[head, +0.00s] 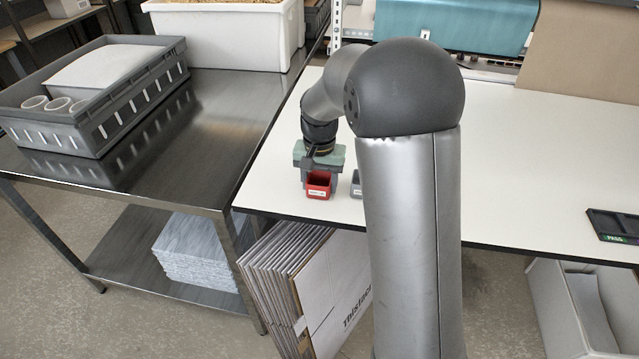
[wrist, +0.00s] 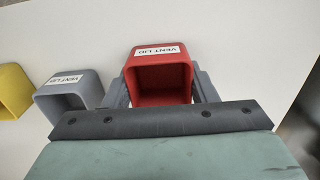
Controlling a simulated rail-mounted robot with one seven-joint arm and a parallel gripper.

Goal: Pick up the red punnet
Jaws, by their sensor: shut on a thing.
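The red punnet (head: 319,185) is a small open box near the left front part of the white table. In the wrist view the red punnet (wrist: 160,76) sits between the two fingers of my gripper (wrist: 160,88), with a white label reading "VENT LID" on it. My gripper (head: 319,176) is shut on the red punnet, one finger against each side. Its inside looks empty. I cannot tell whether its base touches the table.
A grey punnet (wrist: 68,92) with the same label stands close to the left in the wrist view, with a yellow punnet (wrist: 12,90) beyond. The white table (head: 540,170) is mostly clear. A dark tray (head: 614,226) lies at right; a grey crate (head: 95,95) sits on the steel bench.

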